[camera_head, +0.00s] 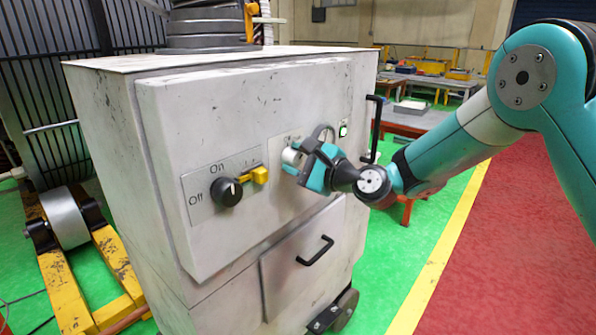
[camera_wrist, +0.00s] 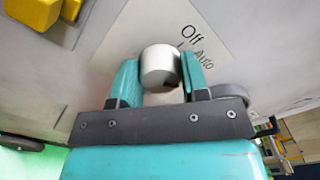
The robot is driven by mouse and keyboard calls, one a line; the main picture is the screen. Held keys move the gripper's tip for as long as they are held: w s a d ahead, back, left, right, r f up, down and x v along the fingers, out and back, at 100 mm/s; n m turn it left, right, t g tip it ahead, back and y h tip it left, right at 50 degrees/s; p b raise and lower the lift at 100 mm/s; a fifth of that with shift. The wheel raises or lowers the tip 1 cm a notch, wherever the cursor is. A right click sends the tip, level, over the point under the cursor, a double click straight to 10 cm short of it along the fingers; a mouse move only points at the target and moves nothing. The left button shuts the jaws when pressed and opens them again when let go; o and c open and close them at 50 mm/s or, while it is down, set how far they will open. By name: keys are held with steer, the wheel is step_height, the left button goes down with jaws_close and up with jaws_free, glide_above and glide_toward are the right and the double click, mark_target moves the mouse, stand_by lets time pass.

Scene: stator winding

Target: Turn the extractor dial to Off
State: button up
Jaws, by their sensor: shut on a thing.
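The extractor cabinet (camera_head: 200,95) is a worn white box with a control panel on its front. A silvery dial (camera_head: 289,156) sits on a pale label plate on the right part of that panel. In the wrist view the dial (camera_wrist: 160,68) stands between the two teal fingers, with the words "Off" and "Auto" (camera_wrist: 196,46) printed beside it. My gripper (camera_head: 300,160) is shut on this dial; in the wrist view its fingers (camera_wrist: 160,82) flank the dial's sides. The dial's pointer mark is hidden, so its setting cannot be told.
Left of my gripper is a black On/Off knob (camera_head: 228,192) with a yellow latch (camera_head: 258,175). A green-lit switch (camera_head: 343,130) and a black vertical handle (camera_head: 373,128) are to the right. A drawer handle (camera_head: 315,251) is below. Green floor lies right of the cabinet.

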steer(key=n+b, duration=0.3)
steer(key=n, duration=0.1)
steer(key=shift+s+f+b, duration=0.1)
steer(key=shift+f+b, duration=0.25)
steer(key=shift+f, duration=0.05)
steer(key=n+b, duration=0.3)
steer(key=b, duration=0.1)
steer(key=n+b, duration=0.3)
steer(key=shift+n+b, duration=0.3)
steer(key=shift+b, duration=0.05)
steer(key=shift+r+n+b, duration=0.1)
steer(key=shift+n+b, duration=0.85)
steer(key=shift+n, duration=0.05)
steer(key=shift+r, duration=0.1)
steer(key=o, duration=0.9)
steer(key=shift+r, duration=0.1)
